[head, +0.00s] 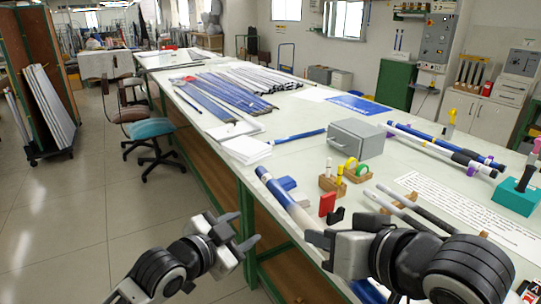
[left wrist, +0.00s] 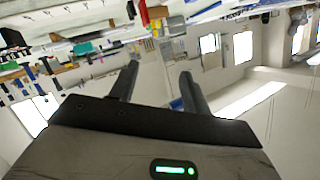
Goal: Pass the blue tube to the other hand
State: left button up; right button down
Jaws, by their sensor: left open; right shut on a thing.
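The blue tube (head: 274,187) has a blue far end and a pale stretch nearer to me. It slants over the table's left edge from the upper left down to my right gripper (head: 318,250). My right gripper is shut on it, and the gripper hides part of the tube. More blue shows below the gripper. My left gripper (head: 242,229) is open and empty, to the left of the tube and apart from it, beyond the table's edge. In the left wrist view its two fingers (left wrist: 157,88) stand apart with nothing between them.
The long pale table (head: 225,120) holds a grey box (head: 355,138), wooden blocks with coloured rings (head: 332,184), a red block (head: 327,204), grey rods (head: 418,212) and several more tubes (head: 440,145). Open floor (head: 80,220) lies to the left, with a chair (head: 150,128).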

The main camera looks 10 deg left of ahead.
aim_at(299, 210)
pick_arm(q)
jog(key=w+r+m, duration=0.1)
jog(key=r, duration=0.2)
jog(key=w+r+m, duration=0.1)
jog(key=r, duration=0.2)
jog(key=w+r+m+h, duration=0.1)
jog(key=r, duration=0.3)
jog(key=shift+w+d+r+m, duration=0.1)
jog(key=shift+w+d+m, duration=0.05)
jog(key=shift+d+m, duration=0.15)
jog(key=d+r+m+g, duration=0.2)
jog(key=s+d+r+m+g, duration=0.1)
jog(key=d+r+m, duration=0.1)
jog(key=m, duration=0.1)
jog(key=s+d+r+m+g, duration=0.1)
jog(key=d+r+m+g, duration=0.1)
jog(key=m, duration=0.1)
jog(key=shift+s+d+g+h, duration=0.2)
jog(key=shift+d+g+h, duration=0.1)
jog(key=shift+d, duration=0.1)
jog(key=s+r+m+g+y, duration=0.3)
jog(key=s+r+m+g, duration=0.15)
jog(key=s+m, duration=0.25)
jog(key=shift+g+y, duration=0.25)
jog(key=shift+y, duration=0.05)
jog(key=x, duration=1.2)
jog(key=shift+a, duration=0.15)
